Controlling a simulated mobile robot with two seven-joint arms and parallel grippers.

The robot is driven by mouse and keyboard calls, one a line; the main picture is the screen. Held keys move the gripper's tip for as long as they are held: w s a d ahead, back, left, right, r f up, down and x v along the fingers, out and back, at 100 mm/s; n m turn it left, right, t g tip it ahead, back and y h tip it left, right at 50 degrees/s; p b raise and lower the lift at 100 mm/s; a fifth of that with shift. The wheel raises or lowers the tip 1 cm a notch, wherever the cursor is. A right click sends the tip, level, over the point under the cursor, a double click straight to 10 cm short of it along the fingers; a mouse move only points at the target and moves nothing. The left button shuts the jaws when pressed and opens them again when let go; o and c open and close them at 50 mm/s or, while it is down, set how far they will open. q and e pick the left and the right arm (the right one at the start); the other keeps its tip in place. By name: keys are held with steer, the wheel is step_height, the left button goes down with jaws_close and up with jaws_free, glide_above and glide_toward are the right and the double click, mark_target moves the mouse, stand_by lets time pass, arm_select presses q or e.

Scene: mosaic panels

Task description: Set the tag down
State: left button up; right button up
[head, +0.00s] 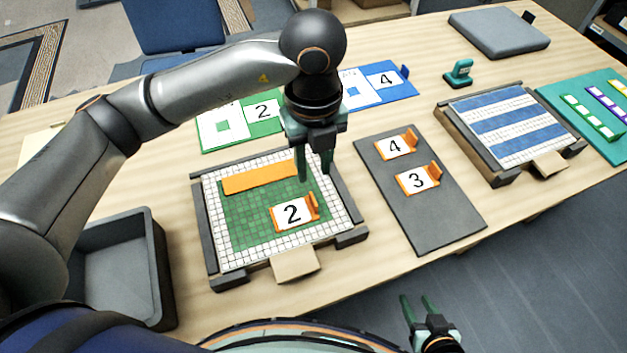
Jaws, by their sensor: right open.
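An orange tag with a white face and a black 2 (290,213) lies on the green part of the left mosaic panel (231,257). My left gripper (314,177) is above that panel, behind the tag in the picture and apart from it. Its fingers are spread with nothing seen between them. A tag marked 4 (395,146) and a tag marked 3 (417,180) lie on the dark grey board (440,222). My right gripper (417,299) is open and empty, low in front of the table edge.
An orange bar (260,177) lies on the left panel. A blue-and-white panel (515,125) sits in a frame on the right. A green card (240,128) and a blue card (393,90) lie behind. A grey bin (125,270) stands at left, a teal stamp-like object (458,73) at back right.

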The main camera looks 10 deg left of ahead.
arm_select(q)
steer(key=shift+r, duration=1.6)
